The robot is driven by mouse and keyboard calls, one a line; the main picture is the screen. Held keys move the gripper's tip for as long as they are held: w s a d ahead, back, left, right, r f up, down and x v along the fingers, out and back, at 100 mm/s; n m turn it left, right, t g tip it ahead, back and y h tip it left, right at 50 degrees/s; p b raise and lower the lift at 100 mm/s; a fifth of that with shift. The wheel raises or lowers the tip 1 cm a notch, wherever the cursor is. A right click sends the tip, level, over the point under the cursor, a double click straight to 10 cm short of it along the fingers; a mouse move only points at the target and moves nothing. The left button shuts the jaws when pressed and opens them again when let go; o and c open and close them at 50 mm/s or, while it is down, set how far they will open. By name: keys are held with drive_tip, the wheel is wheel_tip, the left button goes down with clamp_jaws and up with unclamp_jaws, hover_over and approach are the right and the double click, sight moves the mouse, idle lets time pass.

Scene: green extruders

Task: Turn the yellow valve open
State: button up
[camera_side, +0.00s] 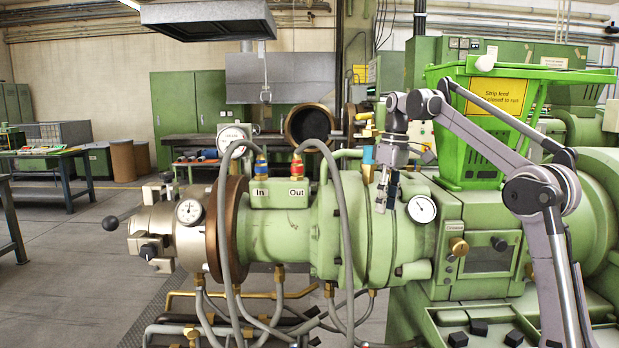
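My gripper (384,195) hangs pointing down from my wrist, close above the green extruder barrel (330,225) and left of a round white gauge (421,209). Its fingers are small in this view, and I cannot tell whether they are open or shut. A brass-yellow fitting with a blue top (369,156) stands just left of my gripper; contact is unclear. A small yellow part (363,117) shows higher up behind it. Which of these yellow parts is the valve is not clear, nor how it is turned.
Grey hoses (345,225) arch over the barrel from the "In" fitting (261,167) and "Out" fitting (297,168). A bright green hopper (468,140) stands behind my arm. Another gauge (189,211) sits at the barrel's left end. Open floor lies at the left.

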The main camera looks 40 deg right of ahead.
sight(357, 118)
drive_tip(key=w+a+r+n+t+h, duration=0.1)
drive_tip(key=w+a+r+n+h, duration=0.2)
drive_tip(key=r+n+h, duration=0.3)
drive_tip(key=w+a+r+n+h, duration=0.2)
drive_tip(key=w+r+n+h, duration=0.1)
drive_tip(key=r+n+h, duration=0.3)
drive_tip(key=w+a+r+n+t+h, duration=0.1)
drive_tip(key=w+a+r+n+h, duration=0.2)
drive_tip(key=r+n+h, duration=0.3)
drive_tip(key=shift+m+h, duration=0.4)
drive_tip(key=shift+m, duration=0.2)
drive_tip(key=d, duration=0.7)
drive_tip(key=w+d+r, duration=0.1)
drive_tip(key=d, duration=0.2)
drive_tip(key=shift+d, duration=0.4)
clamp_jaws()
